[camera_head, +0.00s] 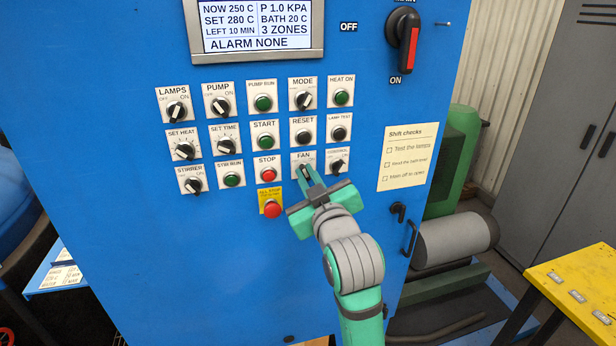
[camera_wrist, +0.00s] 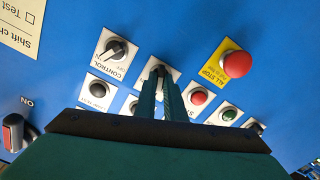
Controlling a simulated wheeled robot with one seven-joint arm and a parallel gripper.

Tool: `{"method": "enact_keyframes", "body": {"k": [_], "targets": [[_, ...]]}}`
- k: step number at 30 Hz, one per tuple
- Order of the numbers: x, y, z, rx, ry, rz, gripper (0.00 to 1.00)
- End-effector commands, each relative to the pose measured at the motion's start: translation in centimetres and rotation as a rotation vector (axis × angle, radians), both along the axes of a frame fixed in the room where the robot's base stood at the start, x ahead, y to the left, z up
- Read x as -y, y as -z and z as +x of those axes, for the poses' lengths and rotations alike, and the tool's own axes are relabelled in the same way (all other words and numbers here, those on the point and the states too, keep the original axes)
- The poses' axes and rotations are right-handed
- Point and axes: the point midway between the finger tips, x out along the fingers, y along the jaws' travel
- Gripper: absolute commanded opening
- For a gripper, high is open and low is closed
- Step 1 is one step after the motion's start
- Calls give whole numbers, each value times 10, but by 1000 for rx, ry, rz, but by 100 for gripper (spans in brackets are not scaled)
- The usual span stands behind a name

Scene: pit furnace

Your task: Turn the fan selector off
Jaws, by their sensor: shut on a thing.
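The fan selector (camera_head: 303,158) is in the lower right part of the button grid on the blue cabinet, under the label FAN. My gripper (camera_head: 310,180) is at this selector, with its green fingers close together and shut on the knob. The fingers hide most of the knob, so I cannot tell which way it points. In the wrist view my gripper (camera_wrist: 160,82) reaches onto the fan selector plate (camera_wrist: 151,67), between the CONTROL knob and the red buttons.
The CONTROL selector (camera_head: 337,165) is just right of the fan selector. The red STOP button (camera_head: 268,174) is to its left, and the ALL STOP button (camera_head: 271,208) on a yellow plate is below left, close to my gripper. A yellow table (camera_head: 580,275) stands at the right.

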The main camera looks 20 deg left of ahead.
Motion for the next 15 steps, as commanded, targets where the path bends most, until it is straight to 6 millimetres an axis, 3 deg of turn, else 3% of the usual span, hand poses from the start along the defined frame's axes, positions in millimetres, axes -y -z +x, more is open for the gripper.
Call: {"method": "enact_keyframes", "body": {"k": [15], "targets": [[0,0,0,79,1,-115,0]]}}
